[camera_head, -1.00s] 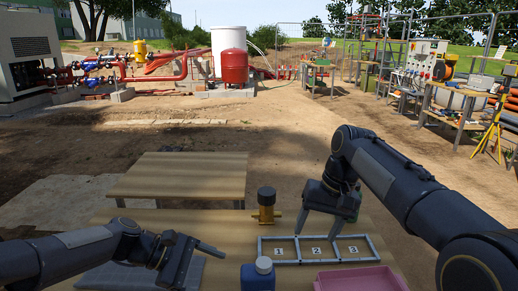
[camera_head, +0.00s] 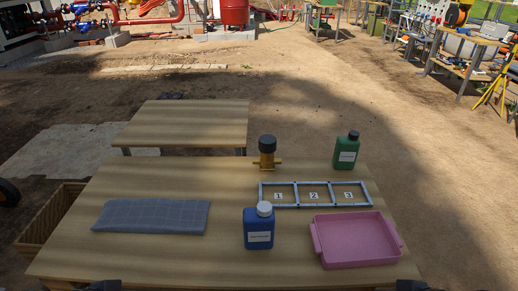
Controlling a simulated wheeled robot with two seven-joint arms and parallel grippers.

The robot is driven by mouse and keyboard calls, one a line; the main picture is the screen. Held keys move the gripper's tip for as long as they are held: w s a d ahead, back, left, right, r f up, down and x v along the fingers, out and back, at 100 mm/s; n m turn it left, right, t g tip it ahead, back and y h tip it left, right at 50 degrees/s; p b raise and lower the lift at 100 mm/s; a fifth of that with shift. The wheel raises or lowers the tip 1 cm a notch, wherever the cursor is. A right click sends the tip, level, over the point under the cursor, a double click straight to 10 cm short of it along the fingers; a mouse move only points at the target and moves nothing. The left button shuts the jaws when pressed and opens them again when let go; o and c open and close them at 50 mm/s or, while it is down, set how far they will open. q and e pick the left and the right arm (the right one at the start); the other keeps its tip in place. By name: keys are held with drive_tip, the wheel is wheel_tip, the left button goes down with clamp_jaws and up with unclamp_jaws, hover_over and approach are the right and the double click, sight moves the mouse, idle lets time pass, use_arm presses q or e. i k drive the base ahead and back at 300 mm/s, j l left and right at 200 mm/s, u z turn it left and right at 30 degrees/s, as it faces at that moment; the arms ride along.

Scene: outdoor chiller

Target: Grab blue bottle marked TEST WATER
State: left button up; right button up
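The blue bottle (camera_head: 258,229) stands upright near the front middle of the wooden table, with a white cap and a white label on its front. The label's print is too small to read. Only dark bits, likely of my arms, show at the bottom edge on both sides. Nothing touches the blue bottle.
A pink tray (camera_head: 316,241) stands right of the bottle, and a numbered three-part frame (camera_head: 284,206) lies behind. A brass valve with black top (camera_head: 267,153) and a green bottle (camera_head: 346,152) stand farther back. A grey cloth (camera_head: 152,216) lies left; a wooden crate (camera_head: 48,218) is beyond.

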sight(258, 231)
drive_tip(key=i+j+z, duration=0.15)
drive_tip(key=j, duration=0.6)
drive_tip(key=j+z, duration=0.1)
drive_tip(key=j, duration=0.65)
drive_tip(key=i, duration=0.05)
